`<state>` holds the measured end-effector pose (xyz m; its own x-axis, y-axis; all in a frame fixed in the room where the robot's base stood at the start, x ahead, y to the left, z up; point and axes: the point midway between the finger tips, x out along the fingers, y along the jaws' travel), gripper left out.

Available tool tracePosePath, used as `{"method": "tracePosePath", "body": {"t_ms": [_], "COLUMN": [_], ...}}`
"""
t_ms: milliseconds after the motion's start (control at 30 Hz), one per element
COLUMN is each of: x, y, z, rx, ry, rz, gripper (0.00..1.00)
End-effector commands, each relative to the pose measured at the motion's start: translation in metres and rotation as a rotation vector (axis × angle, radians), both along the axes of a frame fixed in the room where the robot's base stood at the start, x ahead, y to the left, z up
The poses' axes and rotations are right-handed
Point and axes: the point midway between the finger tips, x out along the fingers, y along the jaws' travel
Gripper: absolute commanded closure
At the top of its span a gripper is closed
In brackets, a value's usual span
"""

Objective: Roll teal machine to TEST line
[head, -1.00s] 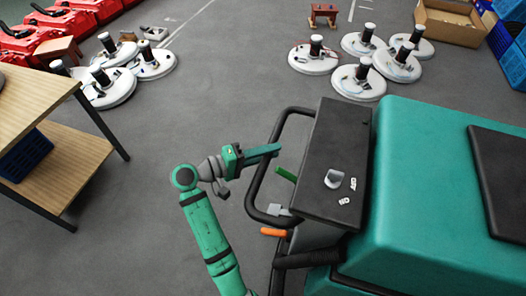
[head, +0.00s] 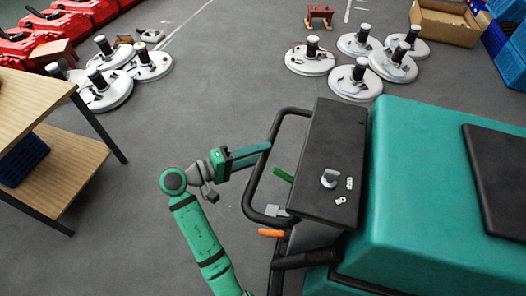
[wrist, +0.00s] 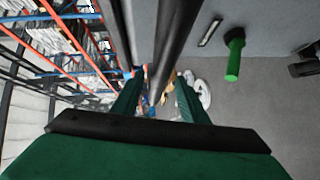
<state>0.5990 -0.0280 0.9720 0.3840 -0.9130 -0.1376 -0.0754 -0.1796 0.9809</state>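The teal machine (head: 420,190) stands at the right of the head view, with a black panel box (head: 325,165) carrying a grey knob (head: 330,178). A black looped handle bar (head: 250,190) sticks out from its left side. My gripper (head: 262,152) is at the upper left of this bar, its fingers reaching across it. In the wrist view my gripper (wrist: 160,85) has its two green fingers apart, with the black bar (wrist: 172,35) running between them. A gap shows beside the bar near the fingertips. No TEST line marking is readable.
A wooden table (head: 75,165) stands at left. White round scrubber discs (head: 100,90) lie back left, and more (head: 355,82) back centre. Red machines (head: 30,45) line the far left. A cardboard box (head: 450,20) sits back right. Grey floor between is clear.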

Motion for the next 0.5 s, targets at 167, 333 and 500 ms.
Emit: {"method": "tracePosePath", "body": {"t_ms": [167,333,500], "x": [-0.012,-0.024,-0.032], "y": [0.033,0.061,0.08], "z": [0.005,0.009,0.012], "rx": [0.0,0.0,0.001], "ry": [-0.001,0.0,-0.001], "rz": [0.007,0.008,0.008], "gripper": [0.61,0.61,0.61]}}
